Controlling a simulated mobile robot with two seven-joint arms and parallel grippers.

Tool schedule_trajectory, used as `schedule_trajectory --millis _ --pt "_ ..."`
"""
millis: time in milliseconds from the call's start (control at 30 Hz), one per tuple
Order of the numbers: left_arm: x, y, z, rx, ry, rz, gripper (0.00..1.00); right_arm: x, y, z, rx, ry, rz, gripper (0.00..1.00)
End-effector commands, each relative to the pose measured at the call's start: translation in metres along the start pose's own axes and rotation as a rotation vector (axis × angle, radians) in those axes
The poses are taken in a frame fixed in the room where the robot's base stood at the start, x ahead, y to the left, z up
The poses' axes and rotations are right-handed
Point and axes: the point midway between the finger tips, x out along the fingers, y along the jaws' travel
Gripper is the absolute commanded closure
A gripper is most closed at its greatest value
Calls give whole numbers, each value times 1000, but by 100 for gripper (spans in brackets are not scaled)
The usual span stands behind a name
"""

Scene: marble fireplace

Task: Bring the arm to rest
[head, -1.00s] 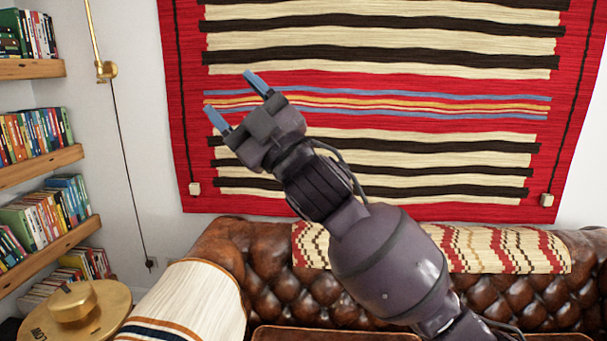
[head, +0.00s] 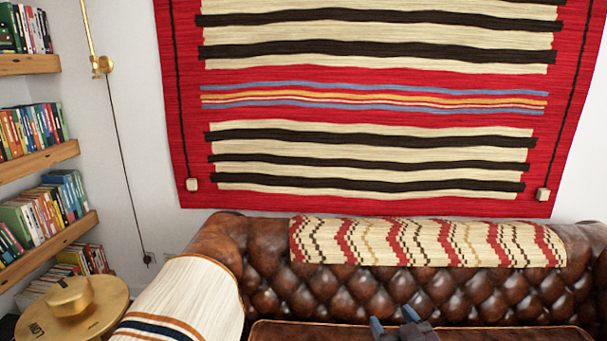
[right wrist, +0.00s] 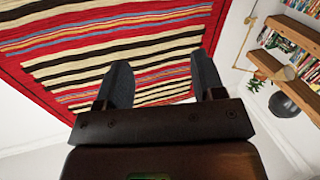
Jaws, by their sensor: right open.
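My right gripper (head: 393,325) shows at the bottom edge of the head view, in front of the brown leather sofa (head: 330,290). Only its fingertips and a bit of its body are in frame. In the right wrist view the right gripper (right wrist: 165,85) has its two fingers spread apart, with nothing between them but the striped wall rug (right wrist: 150,45) far behind. The rest of the right arm is out of the head view. My left gripper is not in view.
A round brass table (head: 110,315) stands at the lower left, below wall bookshelves (head: 40,160). A cream striped blanket (head: 195,300) covers the sofa's left arm, and a patterned throw (head: 430,243) lies over its back. The space before the wall rug (head: 370,130) is clear.

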Motion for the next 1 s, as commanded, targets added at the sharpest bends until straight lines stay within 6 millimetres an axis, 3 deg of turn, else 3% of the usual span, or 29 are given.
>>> schedule_trajectory --millis 33,200,400,500,700,1000 --pt "0 0 0 0 0 0 57 -17 5 25 16 -49 19 37" --pt "0 0 -1 0 1 0 57 -75 20 95 53 -199 77 37" --pt "2 0 -3 1 5 1 57 -156 24 168 91 -381 133 37" --pt "2 0 -4 1 7 1 57 -193 20 194 107 -457 147 37" --pt "3 0 -5 1 10 2 57 -240 13 222 124 -549 161 37" --pt "3 0 -5 1 9 2 57 -248 12 226 127 -566 163 37"
